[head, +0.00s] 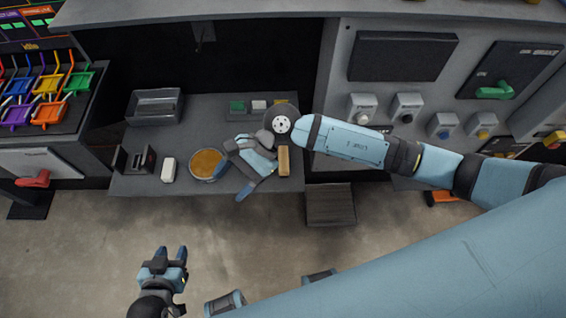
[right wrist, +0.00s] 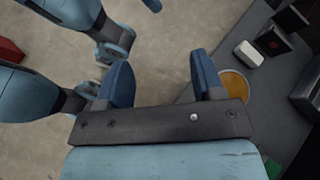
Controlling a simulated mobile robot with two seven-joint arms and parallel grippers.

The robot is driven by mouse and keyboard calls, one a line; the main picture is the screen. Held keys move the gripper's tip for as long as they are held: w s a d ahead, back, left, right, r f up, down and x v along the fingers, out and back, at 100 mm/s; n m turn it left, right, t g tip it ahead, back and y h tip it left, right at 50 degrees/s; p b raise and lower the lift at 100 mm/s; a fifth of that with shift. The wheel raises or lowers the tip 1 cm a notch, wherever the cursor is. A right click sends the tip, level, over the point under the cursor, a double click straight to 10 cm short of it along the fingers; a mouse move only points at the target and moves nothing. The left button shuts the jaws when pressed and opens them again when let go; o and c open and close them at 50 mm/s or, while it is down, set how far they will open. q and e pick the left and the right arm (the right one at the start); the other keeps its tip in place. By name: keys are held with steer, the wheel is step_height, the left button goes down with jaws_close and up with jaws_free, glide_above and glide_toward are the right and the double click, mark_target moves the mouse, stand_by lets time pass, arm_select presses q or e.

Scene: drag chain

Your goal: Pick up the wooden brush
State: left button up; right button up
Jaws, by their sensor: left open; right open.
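A tan, wood-coloured block (head: 284,160), which looks like the wooden brush, lies on the grey shelf (head: 232,102) in the head view, just right of my right gripper. My right gripper (head: 232,181) is open above the shelf's front edge, with its fingers toward the lower left, apart from the block. The right wrist view shows its two blue fingers (right wrist: 159,68) spread with nothing between them; the block is not visible there. My left gripper (head: 171,257) is open and empty over the floor at lower left.
A round amber-filled dish (head: 204,163) sits beside my right gripper and also shows in the right wrist view (right wrist: 236,84). A white block (head: 168,169), dark tray (head: 155,107) and dark disc (head: 281,124) are on the shelf. A control panel (head: 395,90) stands right.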

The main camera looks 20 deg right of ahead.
steer(key=w+d+f+n+t+h, duration=0.2)
steer(key=w+d+f+n+h, duration=0.3)
steer(key=d, duration=0.3)
steer(key=r+n+t+h, duration=0.1)
steer(key=n+t+h, duration=0.1)
steer(key=h, duration=0.3)
glide_above(283, 158)
step_height(283, 158, down, 7)
steer(key=shift+a+r, duration=0.1)
steer(key=shift+f, duration=0.6)
step_height(283, 158, down, 4)
steer(key=shift+f+p, duration=0.1)
steer(key=shift+p, duration=0.9)
steer(key=shift+f, duration=0.5)
steer(key=c, duration=1)
